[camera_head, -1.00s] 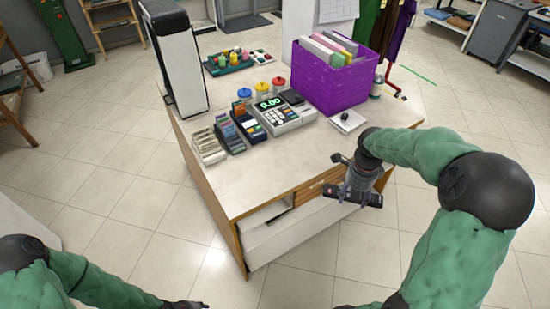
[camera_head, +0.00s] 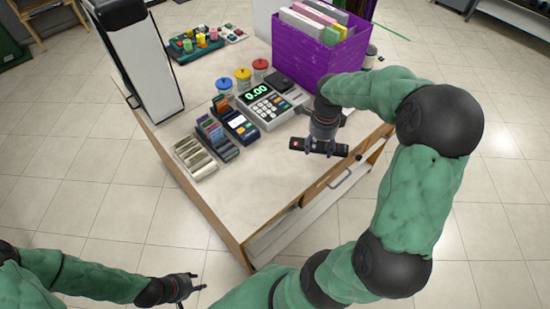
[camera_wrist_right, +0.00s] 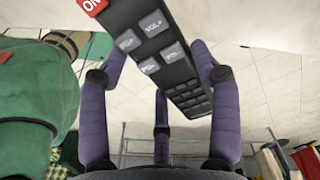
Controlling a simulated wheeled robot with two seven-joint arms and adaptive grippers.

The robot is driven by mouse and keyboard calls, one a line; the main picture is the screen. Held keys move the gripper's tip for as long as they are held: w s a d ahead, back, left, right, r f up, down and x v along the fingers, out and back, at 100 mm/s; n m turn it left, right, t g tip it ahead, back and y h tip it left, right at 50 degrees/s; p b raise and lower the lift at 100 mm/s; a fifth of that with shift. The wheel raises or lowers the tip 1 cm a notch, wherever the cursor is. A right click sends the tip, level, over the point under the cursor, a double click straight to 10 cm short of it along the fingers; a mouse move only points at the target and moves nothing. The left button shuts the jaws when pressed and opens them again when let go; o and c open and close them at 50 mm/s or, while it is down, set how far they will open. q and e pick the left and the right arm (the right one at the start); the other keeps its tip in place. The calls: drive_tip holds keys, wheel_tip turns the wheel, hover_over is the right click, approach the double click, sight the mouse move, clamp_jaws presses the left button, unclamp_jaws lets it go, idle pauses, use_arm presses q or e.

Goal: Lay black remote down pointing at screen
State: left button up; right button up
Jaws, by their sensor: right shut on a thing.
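The black remote (camera_head: 320,147) is held in my right gripper (camera_head: 318,140), level or nearly so above the front right part of the counter (camera_head: 235,195). Its red button end points left in the head view. In the right wrist view the remote (camera_wrist_right: 160,48) lies between the purple fingers, its keys and red ON button visible. A tall white panel with a black frame (camera_head: 148,65) stands at the counter's left; I cannot tell if this is the screen. My left gripper (camera_head: 198,281) is open and empty, low in front of the counter.
A purple box of folders (camera_head: 315,52) stands behind my right gripper. The counter's front area is clear. A drawer (camera_head: 345,180) is at the counter's right side.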

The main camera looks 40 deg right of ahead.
drive_tip(key=w+a+f, duration=0.1)
drive_tip(key=w+a+f+b, duration=0.1)
drive_tip(key=w+a, duration=0.1)
drive_tip(key=w+a+f+b, duration=0.1)
drive_tip(key=w+a, duration=0.1)
drive_tip(key=shift+w+a+f, duration=0.1)
drive_tip(key=shift+w+f, duration=0.1)
drive_tip(key=shift+f, duration=0.1)
drive_tip(key=b, duration=0.2)
hover_over(280, 167)
drive_tip(key=f, duration=0.4)
drive_tip(key=shift+s+d+f, duration=0.2)
drive_tip(key=shift+s+f, duration=0.05)
drive_tip(key=shift+f, duration=0.1)
drive_tip(key=shift+w+a+f, duration=0.2)
drive_tip(key=shift+a+f, duration=0.05)
drive_tip(key=shift+f, duration=0.15)
drive_tip(key=shift+w+f+b, duration=0.1)
drive_tip(key=shift+f+b, duration=0.85)
drive_tip(key=shift+f, duration=0.65)
drive_tip(key=shift+f, duration=0.1)
drive_tip(key=o, duration=1.2)
drive_tip(key=shift+o, duration=0.2)
wheel_tip(280, 167, up, 12)
drive_tip(key=p, duration=0.4)
